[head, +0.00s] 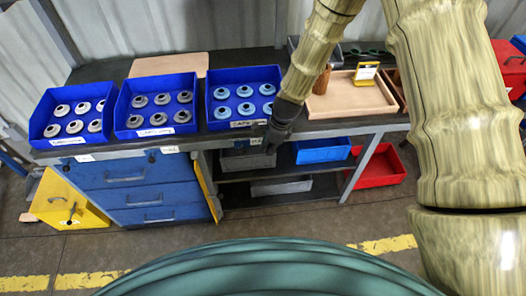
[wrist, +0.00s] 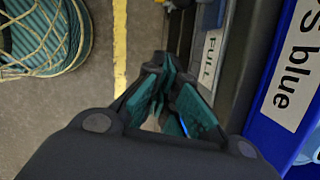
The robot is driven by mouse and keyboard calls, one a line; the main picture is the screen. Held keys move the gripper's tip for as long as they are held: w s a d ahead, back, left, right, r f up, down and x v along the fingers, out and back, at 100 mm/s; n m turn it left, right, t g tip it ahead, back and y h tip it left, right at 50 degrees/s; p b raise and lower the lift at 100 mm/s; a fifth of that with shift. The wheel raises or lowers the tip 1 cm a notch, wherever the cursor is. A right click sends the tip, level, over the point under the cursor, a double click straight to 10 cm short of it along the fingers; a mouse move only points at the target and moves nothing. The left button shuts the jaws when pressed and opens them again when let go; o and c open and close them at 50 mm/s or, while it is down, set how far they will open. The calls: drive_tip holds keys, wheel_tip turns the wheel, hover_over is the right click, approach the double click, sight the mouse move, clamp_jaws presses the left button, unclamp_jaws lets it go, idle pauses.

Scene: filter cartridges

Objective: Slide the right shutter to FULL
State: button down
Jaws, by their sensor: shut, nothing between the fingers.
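My gripper (head: 272,142) is at the front edge of the bench, just below the right blue bin, with its fingers pointing down. In the wrist view its teal fingers (wrist: 172,98) are shut and hold nothing. A white label reading FULL (wrist: 209,58) is on the rail along the bench front, just beside the fingertips. A small pale label (head: 256,142) shows beside the gripper in the head view. I cannot clearly pick out the right shutter; the gripper and arm cover part of that edge. I cannot tell whether the fingers touch it.
Blue bins of ring-shaped parts stand on the bench (head: 213,63): left (head: 33,130), middle (head: 120,128) and right (head: 210,118). A wooden tray (head: 340,108) is to the right. Below are blue drawers (head: 125,178), a yellow panel (head: 206,187) and a shelf with a grey bin (head: 282,187).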

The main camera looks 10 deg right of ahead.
drive_tip(key=b+v, duration=0.1)
drive_tip(key=v, duration=0.6)
drive_tip(key=shift+r, duration=0.3)
drive_tip(key=shift+s, duration=0.1)
drive_tip(key=s+d+f+n+h, duration=0.2)
drive_tip(key=s+d+f+n, duration=0.35)
drive_tip(key=s+f, duration=0.5)
drive_tip(key=s+d+f+n, duration=0.2)
drive_tip(key=s+f+n, duration=0.1)
drive_tip(key=s, duration=0.5)
drive_tip(key=s+d+f+n, duration=0.3)
drive_tip(key=s+n, duration=0.3)
drive_tip(key=s, duration=0.2)
drive_tip(key=s+d+f+n, duration=0.2)
drive_tip(key=s+f+n, duration=0.2)
drive_tip(key=s, duration=0.5)
drive_tip(key=shift+d+n+h, duration=0.2)
drive_tip(key=shift+n+h, duration=0.2)
drive_tip(key=shift+n, duration=0.15)
drive_tip(key=shift+f, duration=0.1)
